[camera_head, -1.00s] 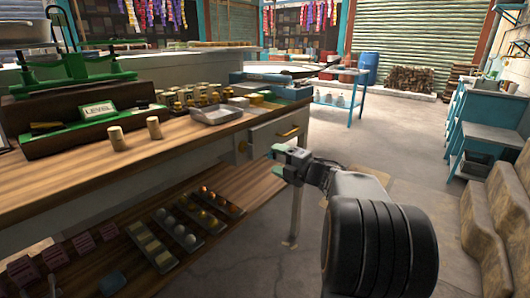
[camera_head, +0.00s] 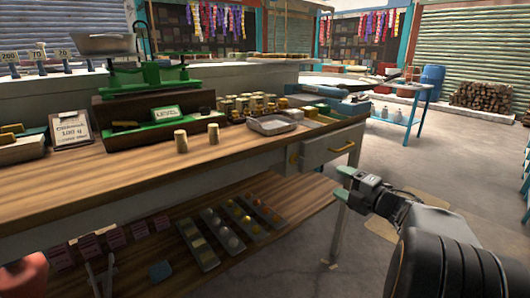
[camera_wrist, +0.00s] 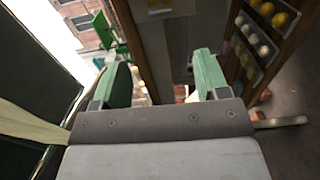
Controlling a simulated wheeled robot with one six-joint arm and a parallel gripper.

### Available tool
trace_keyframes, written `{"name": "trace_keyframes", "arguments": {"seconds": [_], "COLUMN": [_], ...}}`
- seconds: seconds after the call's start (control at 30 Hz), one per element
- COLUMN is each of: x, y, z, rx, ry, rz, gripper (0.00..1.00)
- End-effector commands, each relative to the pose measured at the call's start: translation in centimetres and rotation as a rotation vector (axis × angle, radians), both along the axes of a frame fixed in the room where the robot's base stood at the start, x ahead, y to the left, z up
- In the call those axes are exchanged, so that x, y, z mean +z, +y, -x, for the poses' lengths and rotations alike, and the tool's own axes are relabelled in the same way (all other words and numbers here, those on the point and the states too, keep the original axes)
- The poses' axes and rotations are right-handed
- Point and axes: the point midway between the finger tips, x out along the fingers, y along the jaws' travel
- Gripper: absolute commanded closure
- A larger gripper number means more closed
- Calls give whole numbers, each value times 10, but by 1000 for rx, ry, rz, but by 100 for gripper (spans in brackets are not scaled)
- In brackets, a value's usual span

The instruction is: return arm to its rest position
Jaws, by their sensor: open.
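My gripper (camera_head: 346,183) is at the right of the head view, beside the right end of the wooden counter (camera_head: 100,190) and just below its drawer front (camera_head: 330,148). Its two green-tipped fingers stand apart with nothing between them. In the wrist view the green fingers (camera_wrist: 160,80) are also spread and empty, with the counter's pale side and the lower shelf's trays beyond them. I cannot tell from the pictures whether the fingers touch the counter; a gap seems to show.
On the counter stand a green balance scale (camera_head: 150,75), two pale cylinders, a metal tray (camera_head: 272,125) and several small weights. A lower shelf (camera_head: 180,235) holds trays of small balls. A blue table (camera_head: 400,105) stands behind. The concrete floor (camera_head: 470,160) at right is clear.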

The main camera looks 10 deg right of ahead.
Motion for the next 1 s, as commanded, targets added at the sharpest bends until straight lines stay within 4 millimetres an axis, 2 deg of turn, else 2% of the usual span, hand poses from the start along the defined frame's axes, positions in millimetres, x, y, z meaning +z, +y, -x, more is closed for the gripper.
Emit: {"name": "trace_keyframes", "arguments": {"seconds": [0.07, 0.17, 0.33, 0.4, 0.47, 0.63, 0.8, 1.0], "x": [8, 34, 106, 133, 150, 179, 188, 193], "y": [1, 5, 14, 19, 24, 52, 98, 152], "z": [-2, -10, -26, -26, -21, 10, 62, 124], "rx": [-15, -86, -336, -460, -563, -825, -1032, -1191], "ry": [2, 14, 82, 136, 193, 422, 725, 1057], "rz": [-8, -41, -212, -323, -427, -729, -976, -1123], "gripper": [32, 32, 32, 32, 32, 32, 32, 32]}}
